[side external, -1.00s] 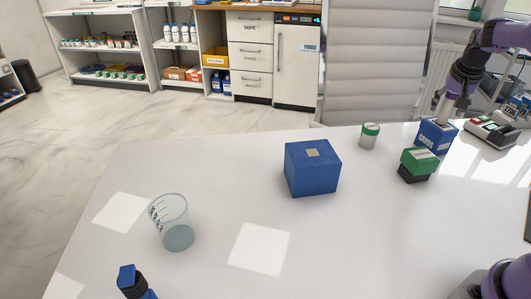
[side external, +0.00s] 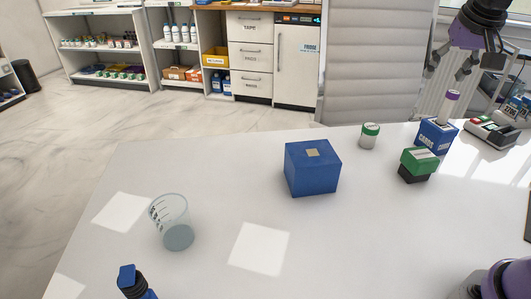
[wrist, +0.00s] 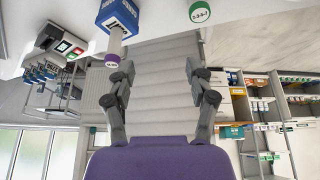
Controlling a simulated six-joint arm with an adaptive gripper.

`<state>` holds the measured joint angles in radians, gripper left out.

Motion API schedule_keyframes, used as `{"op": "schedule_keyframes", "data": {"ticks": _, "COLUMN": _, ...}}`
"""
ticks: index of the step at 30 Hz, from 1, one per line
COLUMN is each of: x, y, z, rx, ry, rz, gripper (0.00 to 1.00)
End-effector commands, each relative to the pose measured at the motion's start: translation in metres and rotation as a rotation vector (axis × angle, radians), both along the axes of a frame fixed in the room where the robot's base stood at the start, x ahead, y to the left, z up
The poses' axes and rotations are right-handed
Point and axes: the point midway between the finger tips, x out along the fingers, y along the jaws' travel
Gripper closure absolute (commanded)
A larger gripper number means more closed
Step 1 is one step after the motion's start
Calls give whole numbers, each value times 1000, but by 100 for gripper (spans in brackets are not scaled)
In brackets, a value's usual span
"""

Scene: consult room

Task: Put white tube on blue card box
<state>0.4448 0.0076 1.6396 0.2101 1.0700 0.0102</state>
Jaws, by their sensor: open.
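The white tube (side external: 447,107) with a purple cap stands upright on top of the blue card box (side external: 436,137), at the right of the table. In the wrist view the tube (wrist: 115,45) also rests against the box (wrist: 118,14). My gripper (side external: 463,68) is open and empty, above the tube and apart from it. In the wrist view the open fingers (wrist: 162,75) have nothing between them, and the tube is just beyond the left finger.
A green-and-black box (side external: 419,165) stands close in front of the card box. A green-lidded jar (side external: 369,136) and a large blue box (side external: 312,168) are to its left. A device (side external: 491,132) sits to the right. A clear beaker (side external: 172,222) stands front left.

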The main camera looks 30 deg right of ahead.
Motion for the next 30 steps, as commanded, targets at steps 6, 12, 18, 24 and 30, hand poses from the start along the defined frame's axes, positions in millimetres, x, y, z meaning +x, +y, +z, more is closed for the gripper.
{"op": "schedule_keyframes", "data": {"ticks": 6, "x": -56, "y": 125, "z": -24, "rx": -18, "ry": -43, "rz": 417, "gripper": 37}}
{"op": "schedule_keyframes", "data": {"ticks": 12, "x": -96, "y": 173, "z": -57, "rx": -13, "ry": -65, "rz": 629, "gripper": 37}}
{"op": "schedule_keyframes", "data": {"ticks": 18, "x": -104, "y": 181, "z": -66, "rx": -11, "ry": -68, "rz": 669, "gripper": 37}}
{"op": "schedule_keyframes", "data": {"ticks": 24, "x": -104, "y": 180, "z": -65, "rx": -11, "ry": -67, "rz": 666, "gripper": 37}}
{"op": "schedule_keyframes", "data": {"ticks": 30, "x": -104, "y": 180, "z": -65, "rx": -10, "ry": -67, "rz": 665, "gripper": 37}}
